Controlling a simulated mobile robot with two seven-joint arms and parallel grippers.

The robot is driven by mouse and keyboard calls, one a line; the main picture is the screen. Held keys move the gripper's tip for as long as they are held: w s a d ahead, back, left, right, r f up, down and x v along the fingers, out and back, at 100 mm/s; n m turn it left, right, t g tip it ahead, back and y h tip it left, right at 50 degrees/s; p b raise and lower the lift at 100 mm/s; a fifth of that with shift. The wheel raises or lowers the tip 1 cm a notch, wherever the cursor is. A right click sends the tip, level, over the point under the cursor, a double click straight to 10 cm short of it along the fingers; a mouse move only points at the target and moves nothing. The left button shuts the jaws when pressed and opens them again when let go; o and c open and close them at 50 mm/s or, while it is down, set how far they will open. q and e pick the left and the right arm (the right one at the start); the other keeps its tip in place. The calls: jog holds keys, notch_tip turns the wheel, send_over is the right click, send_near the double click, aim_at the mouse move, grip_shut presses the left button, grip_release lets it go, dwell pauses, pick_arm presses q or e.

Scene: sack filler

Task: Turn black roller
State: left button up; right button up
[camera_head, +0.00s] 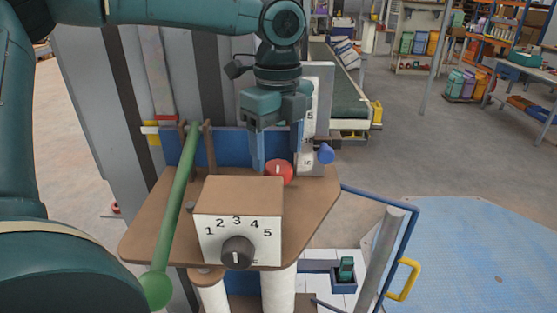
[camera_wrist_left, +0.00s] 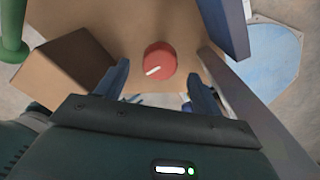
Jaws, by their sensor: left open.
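A black round knob (camera_head: 237,252), the only black turning part I can make out, sits on the white front face of a brown box (camera_head: 240,191) with the numbers 1 to 5 above it. A short pale mark shows on the knob. My left gripper (camera_head: 277,153) is open and points down behind the box, apart from the black knob. In the left wrist view its fingers (camera_wrist_left: 158,76) stand either side of a red knob (camera_wrist_left: 160,60) with a white line, with gaps on both sides. The black knob is hidden there. My right gripper is in neither view.
A green lever (camera_head: 177,205) rises left of the box. A blue knob (camera_head: 326,153) is right of the gripper. A blue frame (camera_head: 408,235) with a yellow handle (camera_head: 404,280) stands at right. The space in front of the black knob looks clear.

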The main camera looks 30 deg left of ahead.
aim_at(278, 166)
pick_arm(q)
jog(key=shift+f, duration=1.6)
jog(key=c, duration=1)
